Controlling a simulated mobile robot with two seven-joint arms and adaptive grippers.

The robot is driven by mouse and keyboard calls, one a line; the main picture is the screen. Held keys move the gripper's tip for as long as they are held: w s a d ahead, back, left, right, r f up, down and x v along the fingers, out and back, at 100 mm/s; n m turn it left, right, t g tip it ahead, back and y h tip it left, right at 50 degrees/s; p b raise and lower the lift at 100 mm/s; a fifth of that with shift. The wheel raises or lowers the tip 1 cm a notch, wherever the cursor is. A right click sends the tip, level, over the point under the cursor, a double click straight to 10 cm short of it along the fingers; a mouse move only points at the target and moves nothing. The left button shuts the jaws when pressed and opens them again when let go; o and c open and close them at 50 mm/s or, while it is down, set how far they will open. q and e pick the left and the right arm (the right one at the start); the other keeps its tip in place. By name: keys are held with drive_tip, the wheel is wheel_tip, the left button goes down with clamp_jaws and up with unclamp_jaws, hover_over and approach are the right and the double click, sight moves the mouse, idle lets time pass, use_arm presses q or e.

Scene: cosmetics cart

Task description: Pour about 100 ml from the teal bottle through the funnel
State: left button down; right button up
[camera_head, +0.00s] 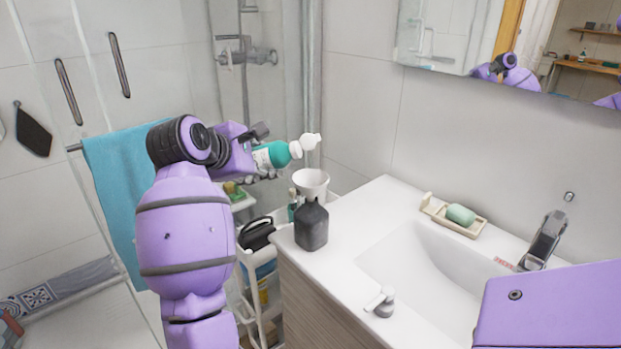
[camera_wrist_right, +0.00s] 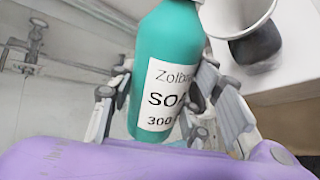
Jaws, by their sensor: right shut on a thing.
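The teal bottle (camera_head: 277,154) has a white label and lies almost level, its white top end pointing right and slightly up. My right gripper (camera_head: 262,160) is shut around its body and holds it in the air. In the right wrist view, the bottle (camera_wrist_right: 168,60) stands between the fingers (camera_wrist_right: 160,105), its label reading "SO..." and "300". The white funnel (camera_head: 312,180) sits mouth up in the neck of a dark grey bottle (camera_head: 312,226) on the counter. The teal bottle's top is above the funnel and apart from it. No liquid stream shows. My left gripper is not in view.
The white counter (camera_head: 345,235) holds a basin (camera_head: 430,262), a faucet (camera_head: 545,240) and a soap dish with green soap (camera_head: 461,215). A white cart (camera_head: 247,262) with several items stands left of the counter.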

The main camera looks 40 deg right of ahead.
sight(266, 145)
drive_tip(key=shift+r, duration=0.25)
drive_tip(key=shift+s+d+r+m+t+y, duration=0.3)
drive_tip(key=shift+r+m+t+y, duration=0.2)
drive_tip(key=shift+r+m, duration=0.1)
drive_tip(key=shift+f+m+t+y, duration=0.15)
drive_tip(key=shift+m+t+y, duration=0.15)
drive_tip(key=shift+m+y, duration=0.15)
idle(0.8)
drive_tip(key=shift+s+d+r+m+t+y, duration=0.15)
drive_tip(key=shift+r+m+t+y, duration=0.3)
drive_tip(key=shift+r, duration=0.2)
drive_tip(key=shift+s+d+r+m+t+y, duration=0.15)
drive_tip(key=shift+r+m+t+y, duration=0.2)
drive_tip(key=shift+r+m, duration=0.25)
idle(1.6)
drive_tip(key=shift+s+d+r+m+t+y, duration=0.3)
drive_tip(key=shift+r+m+t, duration=0.2)
drive_tip(key=shift+r, duration=0.15)
drive_tip(key=shift+s+d+r+m+t+y, duration=0.25)
drive_tip(key=shift+r+m+t, duration=0.15)
drive_tip(key=shift+r+t, duration=0.15)
idle(1.8)
